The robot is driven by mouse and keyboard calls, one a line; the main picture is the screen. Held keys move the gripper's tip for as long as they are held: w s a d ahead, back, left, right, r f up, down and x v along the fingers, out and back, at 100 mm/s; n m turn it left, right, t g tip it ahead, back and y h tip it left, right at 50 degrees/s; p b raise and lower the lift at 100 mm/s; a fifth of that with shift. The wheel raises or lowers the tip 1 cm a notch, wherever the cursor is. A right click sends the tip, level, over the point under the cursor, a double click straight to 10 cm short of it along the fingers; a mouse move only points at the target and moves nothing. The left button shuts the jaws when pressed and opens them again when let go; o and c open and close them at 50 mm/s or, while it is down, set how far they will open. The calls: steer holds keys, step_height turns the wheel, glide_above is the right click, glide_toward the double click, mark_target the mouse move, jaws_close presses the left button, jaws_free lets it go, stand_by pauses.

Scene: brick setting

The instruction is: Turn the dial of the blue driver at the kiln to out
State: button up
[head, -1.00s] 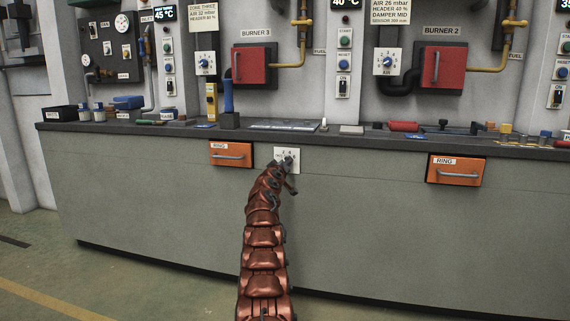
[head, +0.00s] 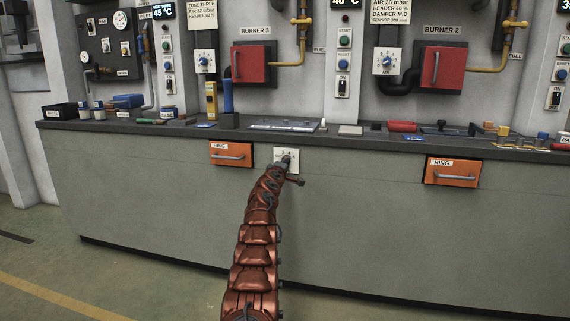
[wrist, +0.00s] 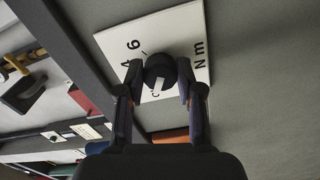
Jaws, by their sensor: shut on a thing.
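A white dial plate (head: 280,152) is set on the grey front of the bench, just right of an orange drawer. In the wrist view the plate (wrist: 115,42) shows a 6, other partly hidden marks and "Nm". A round black knob (wrist: 158,68) with a white pointer mark sits on it. My gripper (wrist: 160,84) is shut on this knob, one finger on each side; in the head view my gripper (head: 287,161) covers much of the plate. A blue upright handle (head: 228,97) stands in a dark block on the bench above. The word "out" is not readable.
Orange drawers marked RING (head: 231,154) and (head: 453,171) flank the plate. The dark benchtop (head: 350,139) holds tools and small parts. Dials, switches and red burner boxes (head: 254,65) are on the wall behind. The floor before the bench is clear.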

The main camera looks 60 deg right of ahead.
stand_by(0.3)
steer(key=o, duration=1.2)
steer(key=shift+c, duration=0.2)
steer(key=shift+a, duration=0.25)
steer(key=v, duration=0.7)
steer(key=shift+s, duration=0.1)
stand_by(0.5)
